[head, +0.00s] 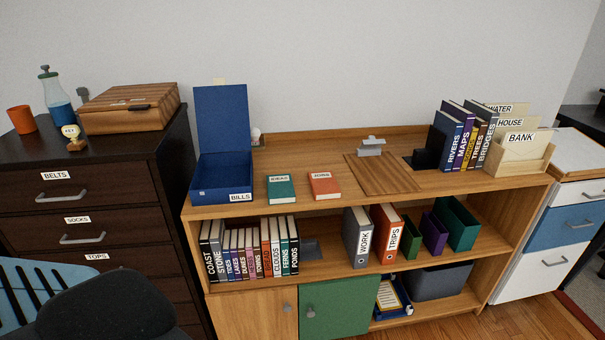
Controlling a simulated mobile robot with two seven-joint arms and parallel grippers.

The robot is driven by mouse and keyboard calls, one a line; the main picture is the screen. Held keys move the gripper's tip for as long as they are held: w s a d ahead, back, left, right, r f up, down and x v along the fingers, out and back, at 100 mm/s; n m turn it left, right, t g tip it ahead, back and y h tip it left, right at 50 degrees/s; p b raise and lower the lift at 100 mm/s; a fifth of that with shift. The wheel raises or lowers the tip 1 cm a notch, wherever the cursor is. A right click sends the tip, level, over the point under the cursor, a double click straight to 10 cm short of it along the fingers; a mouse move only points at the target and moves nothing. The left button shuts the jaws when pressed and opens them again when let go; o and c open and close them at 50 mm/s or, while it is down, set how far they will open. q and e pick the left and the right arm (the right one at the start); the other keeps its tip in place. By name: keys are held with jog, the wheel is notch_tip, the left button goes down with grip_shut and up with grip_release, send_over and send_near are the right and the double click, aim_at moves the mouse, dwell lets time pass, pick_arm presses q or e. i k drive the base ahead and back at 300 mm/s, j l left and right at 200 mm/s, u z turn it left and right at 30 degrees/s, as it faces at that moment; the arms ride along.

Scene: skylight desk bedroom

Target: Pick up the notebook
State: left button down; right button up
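Two small notebook-like books lie flat on top of the wooden shelf unit. One is a teal book (281,192) with a white label that seems to read IDEAS. The other is an orange-red book (325,189) just to its right, with a small label that I cannot read for certain. They are apart from each other, and both lie near the front edge of the top. I cannot tell from the picture which one is the notebook. Neither of my grippers is in view.
An open blue BILLS box (222,190) stands left of the books. A wooden board (385,174) lies to their right, then upright books (466,137) and a letter holder (518,165). A dark dresser (110,185) and a chair (105,305) are at left.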

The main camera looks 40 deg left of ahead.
aim_at(281, 188)
jog(key=u, duration=1.25)
